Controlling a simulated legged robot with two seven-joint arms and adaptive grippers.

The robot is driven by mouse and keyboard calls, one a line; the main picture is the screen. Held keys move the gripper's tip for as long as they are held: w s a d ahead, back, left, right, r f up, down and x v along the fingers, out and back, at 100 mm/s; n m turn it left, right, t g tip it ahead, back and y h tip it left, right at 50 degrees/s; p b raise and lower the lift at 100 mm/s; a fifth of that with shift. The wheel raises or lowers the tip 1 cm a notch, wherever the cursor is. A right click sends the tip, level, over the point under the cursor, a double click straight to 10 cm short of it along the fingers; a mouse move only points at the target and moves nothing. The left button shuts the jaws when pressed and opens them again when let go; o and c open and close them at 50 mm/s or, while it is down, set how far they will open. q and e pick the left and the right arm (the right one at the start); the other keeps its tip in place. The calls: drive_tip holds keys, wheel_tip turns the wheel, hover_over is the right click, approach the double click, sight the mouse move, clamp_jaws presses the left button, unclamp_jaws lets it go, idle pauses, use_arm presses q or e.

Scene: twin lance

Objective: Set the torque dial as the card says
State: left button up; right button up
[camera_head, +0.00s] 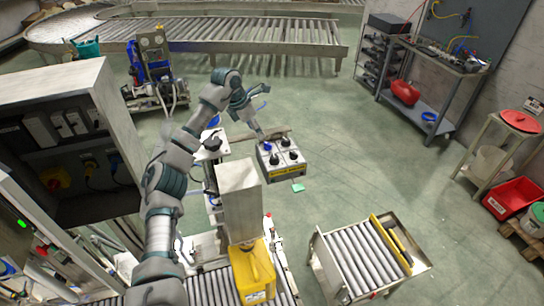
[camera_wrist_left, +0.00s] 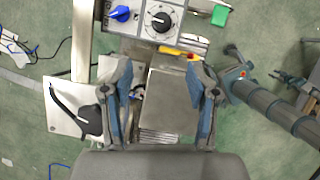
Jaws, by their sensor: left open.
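A grey control box (camera_head: 282,158) with several knobs and a yellow label strip on its front stands in the middle of the head view. In the left wrist view, a black round dial (camera_wrist_left: 158,20) with a white scale ring is at the top, beside a blue knob (camera_wrist_left: 120,14). I cannot read the scale or tell which knob is the torque dial. My left gripper (camera_head: 264,112) is just behind the box. In the left wrist view, its fingers (camera_wrist_left: 162,98) are apart and empty, with the dial beyond them. I cannot identify a readable card. My right gripper is not seen.
A small green piece (camera_head: 298,187) is by the box's front. A white plate with a black lever (camera_wrist_left: 75,112) lies left of my fingers. A yellow container (camera_head: 252,272) and a roller table (camera_head: 365,260) stand in front. Open floor is to the right.

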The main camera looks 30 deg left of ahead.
sight(273, 157)
use_arm(q)
drive_tip(key=p+x, duration=0.2)
drive_tip(key=x, duration=1.4)
drive_tip(key=shift+w+d+f+p, duration=0.15)
drive_tip(key=shift+p, duration=0.15)
clamp_jaws()
